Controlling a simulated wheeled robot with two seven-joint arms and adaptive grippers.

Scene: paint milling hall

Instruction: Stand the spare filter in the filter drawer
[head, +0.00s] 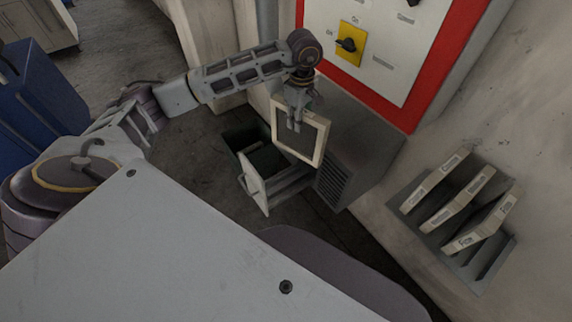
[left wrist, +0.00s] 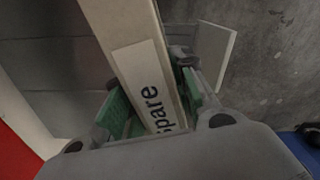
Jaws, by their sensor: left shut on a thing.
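The spare filter (head: 315,152) is a flat panel with a cream frame and a grey mesh face. My left gripper (head: 295,122) is shut on its upper edge and holds it hanging, slightly tilted. In the left wrist view the filter's edge (left wrist: 128,38) carries a label ending in "pare", between green finger pads. The filter drawer (head: 254,182) stands pulled out from the grey louvred housing, its pale front facing left. The filter hangs above and beside the drawer; its lower edge hides part of it, and I cannot tell whether they touch. My right gripper is out of view.
The louvred housing (head: 362,150) is close right of the filter, under a red-edged switch panel (head: 375,40). A dark green bin (head: 238,138) stands behind the drawer. A wall rack (head: 480,285) holds three labelled filters. A blue cabinet (head: 40,95) is at left.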

